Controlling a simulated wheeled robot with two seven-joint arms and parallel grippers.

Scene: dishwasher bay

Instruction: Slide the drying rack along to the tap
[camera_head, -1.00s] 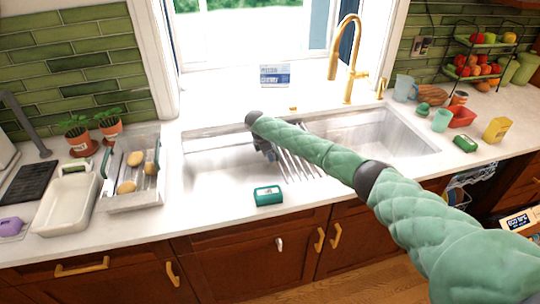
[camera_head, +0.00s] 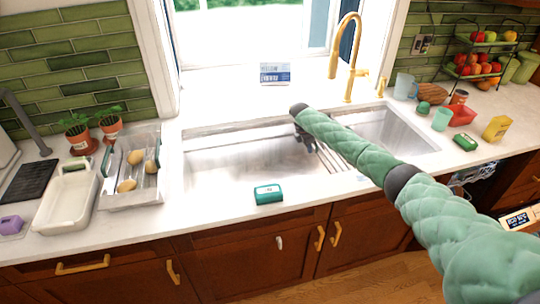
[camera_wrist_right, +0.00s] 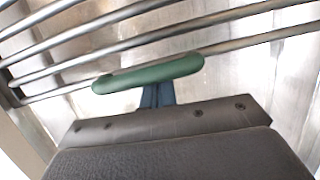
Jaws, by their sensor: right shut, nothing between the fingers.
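The drying rack (camera_head: 333,159) is a set of metal bars lying over the sink, partly hidden behind my right arm. In the right wrist view, its bars (camera_wrist_right: 235,42) run across the top and a green grip (camera_wrist_right: 150,73) lies along the nearest bar. My right gripper (camera_head: 312,145) is at the rack's left side. Its blue fingers (camera_wrist_right: 157,95) are shut with nothing between them and reach up to the green grip; the tips are hidden there. The gold tap (camera_head: 346,62) stands behind the sink, to the right of the gripper. My left gripper is not in view.
The left part of the sink (camera_head: 230,165) is open and empty. A green box (camera_head: 268,194) sits on the front counter edge. Cups and a red dish (camera_head: 461,115) stand to the right.

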